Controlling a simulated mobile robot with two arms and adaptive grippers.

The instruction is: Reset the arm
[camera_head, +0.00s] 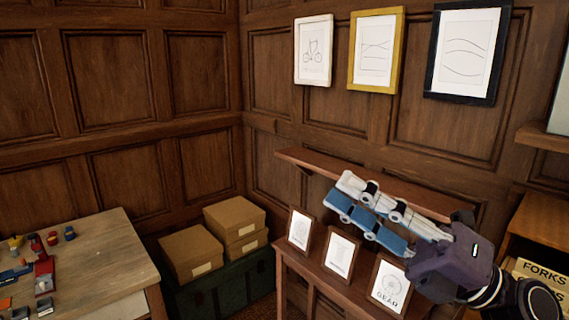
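My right gripper (339,189) reaches in from the right edge, pointing up and to the left. It has a dark purple body and two long fingers, one white and one blue. The fingers lie close side by side at this angle, so I cannot tell whether they are open or shut. No held object shows at the tips. It hangs in front of the wall shelf and over the narrow table with small frames. My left gripper is not in view.
A wooden shelf (300,156) and a narrow table (314,270) with small framed drawings (341,252) are near my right arm. Three framed drawings (376,50) hang above. Boxes (192,253) sit on a dark green chest (221,287). A worktable (99,257) with several small parts stands at left.

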